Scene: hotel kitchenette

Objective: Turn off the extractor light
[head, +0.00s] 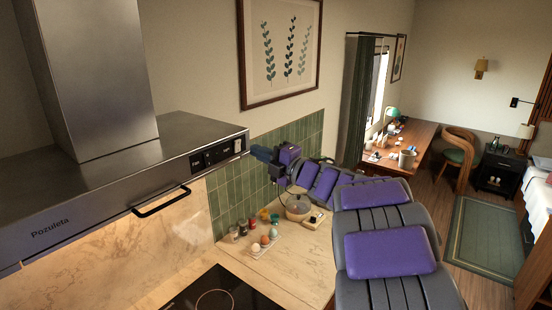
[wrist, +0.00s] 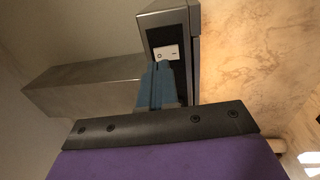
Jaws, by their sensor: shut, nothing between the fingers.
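The steel extractor hood (head: 120,165) spans the left of the head view. Its dark control panel (head: 217,154) sits at the right end of the front face, with a white switch (head: 238,146) at the far end. In the wrist view the white rocker switch (wrist: 166,53) shows up close on the end of the hood (wrist: 195,50). My gripper (head: 258,153) is shut and empty, its blue fingers (wrist: 155,87) just in front of the panel, near the switch. I cannot tell whether they touch it. Warm light falls on the marble backsplash (wrist: 260,50) below the hood.
A black handle bar (head: 160,203) sticks out below the hood's front edge. Below are a black cooktop (head: 215,290) and a counter with an egg tray (head: 264,246), small jars and a glass pot (head: 298,207). A framed picture (head: 281,50) hangs behind.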

